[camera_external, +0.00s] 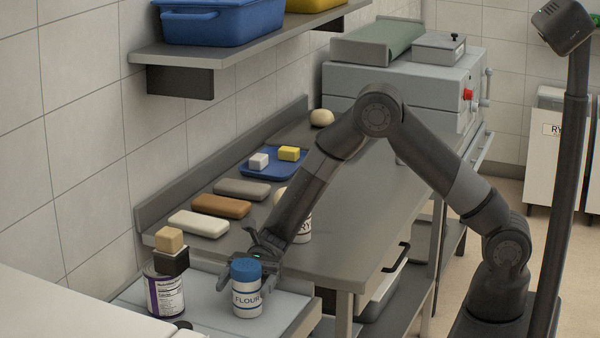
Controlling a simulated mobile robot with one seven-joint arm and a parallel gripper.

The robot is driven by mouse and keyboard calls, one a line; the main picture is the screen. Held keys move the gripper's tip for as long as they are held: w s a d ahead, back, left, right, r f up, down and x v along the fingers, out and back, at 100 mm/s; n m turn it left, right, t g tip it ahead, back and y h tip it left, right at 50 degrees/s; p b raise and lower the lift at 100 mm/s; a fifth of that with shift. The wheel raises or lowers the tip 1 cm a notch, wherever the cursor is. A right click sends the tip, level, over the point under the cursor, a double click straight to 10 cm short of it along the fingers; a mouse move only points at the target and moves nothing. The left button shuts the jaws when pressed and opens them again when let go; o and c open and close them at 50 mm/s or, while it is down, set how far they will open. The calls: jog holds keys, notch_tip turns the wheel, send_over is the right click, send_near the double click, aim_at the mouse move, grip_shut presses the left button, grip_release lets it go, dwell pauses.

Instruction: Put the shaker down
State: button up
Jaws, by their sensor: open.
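A white shaker (247,300) with a blue lid and a "FLOUR" label stands upright on the light grey surface at the near end of the bench. My gripper (250,268) is open and right at this shaker, coming from behind at lid height. The lid hides part of the fingers, so I cannot tell whether they touch it. A second white shaker (304,230) with dark lettering stands on the steel bench, mostly hidden behind my forearm.
Left of the flour shaker stands a purple-labelled can (165,294) with a black block and a tan block stacked above it. Several loaf-shaped blocks and a blue tray (262,172) line the steel bench (350,215). A shelf (215,55) overhangs the back.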

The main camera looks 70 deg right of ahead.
jog(key=shift+r, duration=0.1)
jog(key=shift+d, duration=0.35)
jog(key=d, duration=0.4)
jog(key=w+d, duration=0.1)
jog(key=d, duration=0.1)
jog(key=shift+w+d, duration=0.1)
jog(key=shift+d, duration=0.25)
jog(key=s+d+r+n+h, duration=0.4)
jog(key=s+r, duration=0.1)
jog(key=s, duration=0.2)
jog(key=s+d+r+n+h, duration=0.4)
jog(key=s+r, duration=0.1)
jog(key=s, duration=0.1)
jog(key=s+d+r+n+t+h, duration=0.3)
jog(key=s+d+n+t+h, duration=0.1)
jog(key=s+d, duration=0.3)
jog(key=s+d+r+n+t+h, duration=0.3)
jog(key=s+d+n+t+h, duration=0.1)
jog(key=s+d, duration=0.3)
jog(key=shift+d+r+h, duration=0.15)
jog(key=shift+d+h, duration=0.75)
jog(key=shift+d, duration=0.35)
